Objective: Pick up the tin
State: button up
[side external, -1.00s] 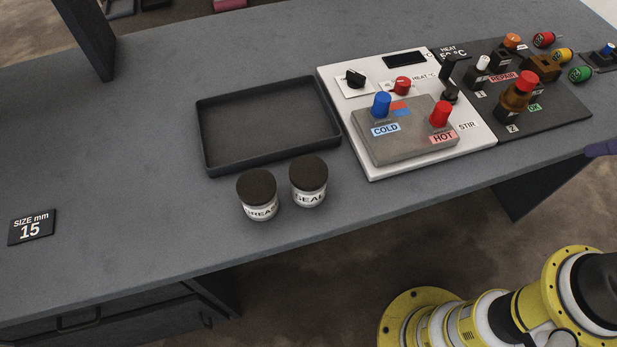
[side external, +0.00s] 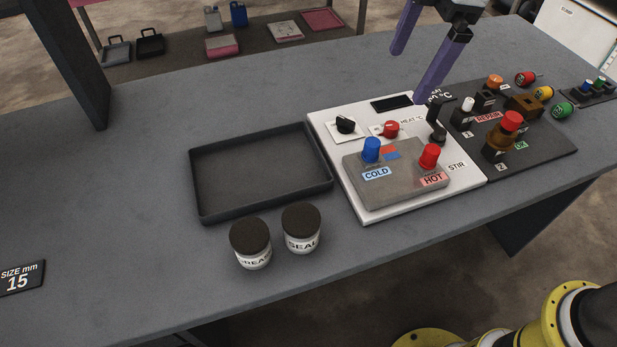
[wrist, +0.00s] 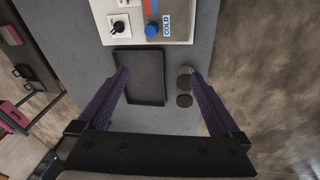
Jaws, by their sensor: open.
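Two small tins with dark lids and white labels stand upright on the grey bench (side external: 120,190), in front of the black tray. The left tin (side external: 251,243) has a label partly readable as GREASE; the right tin (side external: 302,229) reads SEAL. In the wrist view, the SEAL tin (wrist: 184,83) and the GREASE tin (wrist: 183,101) appear beside the right finger. My gripper (side external: 411,76) has purple fingers, spread apart and empty, high above the back of the heater panel in the side view. In the wrist view, my gripper (wrist: 159,74) has the tray between its fingers, well below.
The shallow black tray (side external: 262,211) is empty. The white panel (side external: 377,216) carries a grey block with blue and red knobs. A dark board (side external: 555,150) with several coloured parts lies to its right. A SIZE mm 15 plate (side external: 20,278) sits left.

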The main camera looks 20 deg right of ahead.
jog(key=a+f+n+g, duration=0.15)
jog(key=a+f, duration=0.35)
jog(key=a, duration=0.5)
jog(key=n+h, duration=0.1)
jog(key=n, duration=0.2)
send_over(301, 218)
notch_tip(301, 218, down, 7)
jog(key=shift+m+g, duration=0.25)
jog(key=f, duration=0.8)
jog(key=shift+s+a, duration=0.1)
jog(key=shift+s, duration=0.1)
jog(key=shift+w+f, duration=0.2)
jog(key=shift+f, duration=2.65)
jog(key=shift+c, duration=0.2)
jog(key=shift+r, duration=0.1)
jog(key=c, duration=1.4)
